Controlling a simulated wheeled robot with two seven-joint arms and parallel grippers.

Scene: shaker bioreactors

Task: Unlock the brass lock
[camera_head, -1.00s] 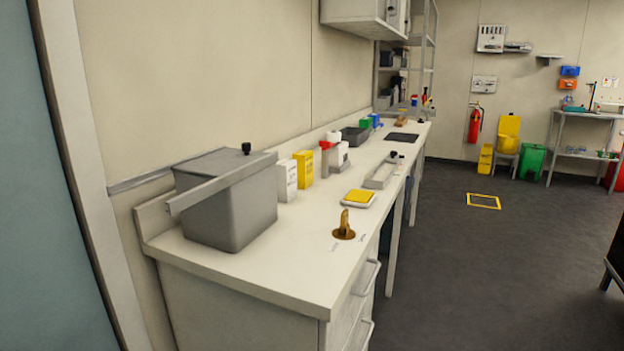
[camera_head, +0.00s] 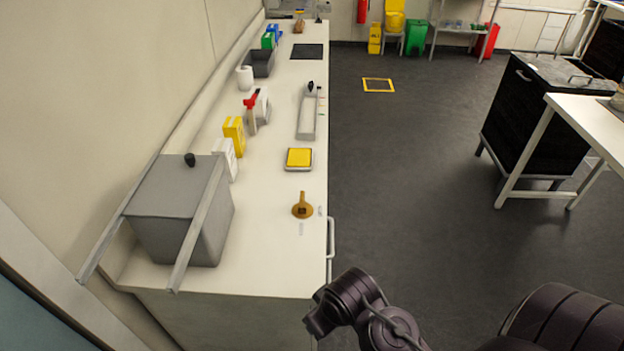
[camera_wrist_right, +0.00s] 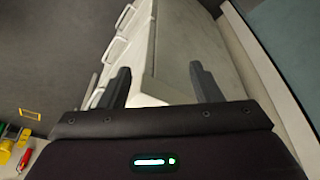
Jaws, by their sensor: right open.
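The brass lock (camera_head: 302,208) stands on the near right part of the white counter, close to its right edge, with a round base and a raised brass part. Small pale labels lie beside it. My dark right arm (camera_head: 350,305) shows at the bottom of the head view, to the right of the counter's near end and apart from the lock. The lock cannot be made out in that view. My left gripper is out of view.
On the counter (camera_head: 260,265) stand a grey lidded box (camera_head: 180,225) with long bars, white and yellow cartons (camera_head: 234,133), a yellow-topped device (camera_head: 299,158) and a long tray (camera_head: 307,115). A drawer handle (camera_head: 331,245) juts out.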

